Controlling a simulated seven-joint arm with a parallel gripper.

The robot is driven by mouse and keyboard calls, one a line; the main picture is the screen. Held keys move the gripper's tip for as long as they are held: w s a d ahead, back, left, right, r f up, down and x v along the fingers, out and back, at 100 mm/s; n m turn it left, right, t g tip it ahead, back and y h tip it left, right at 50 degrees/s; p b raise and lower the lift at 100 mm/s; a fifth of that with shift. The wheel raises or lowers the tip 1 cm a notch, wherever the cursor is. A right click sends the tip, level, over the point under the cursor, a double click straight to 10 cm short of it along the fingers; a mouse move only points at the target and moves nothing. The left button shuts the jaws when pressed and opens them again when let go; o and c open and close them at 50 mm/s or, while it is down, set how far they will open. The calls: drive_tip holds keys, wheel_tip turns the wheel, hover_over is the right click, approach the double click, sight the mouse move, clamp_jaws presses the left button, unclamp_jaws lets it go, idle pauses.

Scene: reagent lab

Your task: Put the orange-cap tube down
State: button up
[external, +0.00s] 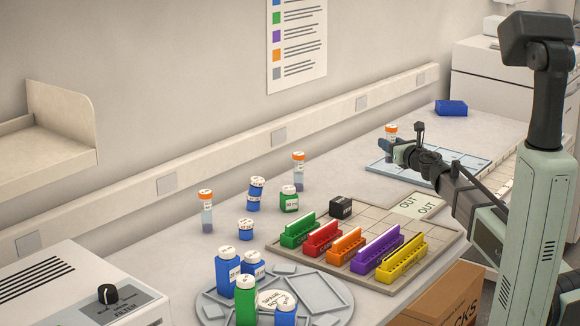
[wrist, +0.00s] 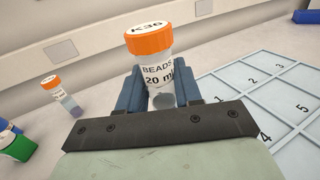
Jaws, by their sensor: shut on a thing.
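My gripper (external: 398,152) is shut on an orange-cap tube (external: 391,131). In the wrist view the tube (wrist: 157,68) stands upright between the blue fingers of my gripper (wrist: 160,90), its label reading "BEADS 20 ml" and its cap "K36". Its lower end is hidden by the gripper. The numbered pale-blue tray (external: 376,168) is at the far part of the bench; in the wrist view the tray (wrist: 240,90) lies to the right of the tube. I cannot tell whether the tube's bottom touches anything. Two other orange-cap tubes stand on the bench, one left (external: 206,212) and one nearer the tray (external: 298,172).
Blue bottles (external: 256,193) and a green bottle (external: 289,199) stand mid-bench. A board with several coloured racks (external: 345,244) and a black block (external: 341,207) lies in front. A round tray (external: 330,290) holds bottles. A blue block (external: 451,107) lies at the back.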

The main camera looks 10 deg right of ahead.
drive_tip(key=shift+r, duration=0.7)
drive_tip(key=shift+a+r, duration=0.15)
drive_tip(key=shift+r, duration=0.05)
drive_tip(key=s+a+n+g+y, duration=0.2)
drive_tip(key=a+n+g+y, duration=0.6)
drive_tip(key=a, duration=1)
drive_tip(key=s+a+n+g+y, duration=0.3)
drive_tip(key=s+g, duration=0.1)
drive_tip(key=s, duration=0.1)
drive_tip(key=shift+f, duration=4.75)
drive_tip(key=shift+f, duration=0.1)
